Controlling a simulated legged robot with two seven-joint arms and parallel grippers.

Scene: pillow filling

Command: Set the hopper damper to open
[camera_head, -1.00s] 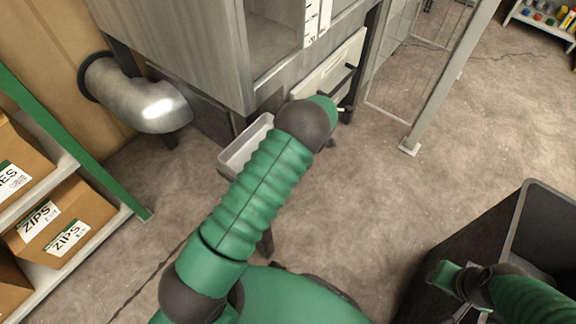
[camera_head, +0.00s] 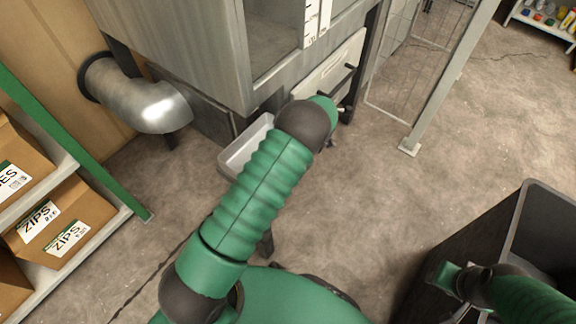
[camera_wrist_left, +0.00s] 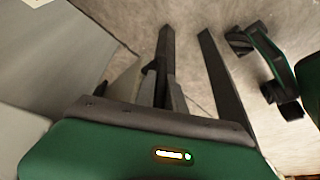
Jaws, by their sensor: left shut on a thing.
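The hopper (camera_head: 180,45) is a grey metal cabinet at the top middle of the head view. Its lower front has a pale panel (camera_head: 325,75) with a dark handle-like part (camera_head: 350,76). My left arm reaches up to this front, and its wrist hides most of the gripper. In the left wrist view my left gripper (camera_wrist_left: 185,32) has two long dark fingers. A dark lever-like piece (camera_wrist_left: 152,72) shows beside the left finger; the exact contact is hard to see. I cannot make out the damper's position. My right gripper (camera_head: 450,275) is at the lower right, its fingers unclear.
A light tray (camera_head: 240,148) is under the hopper, partly behind my arm. A metal pipe elbow (camera_head: 150,105) stands left of it. Boxes fill a shelf (camera_head: 95,205) at left. A dark bin (camera_head: 540,205) stands at right. Floor between is clear.

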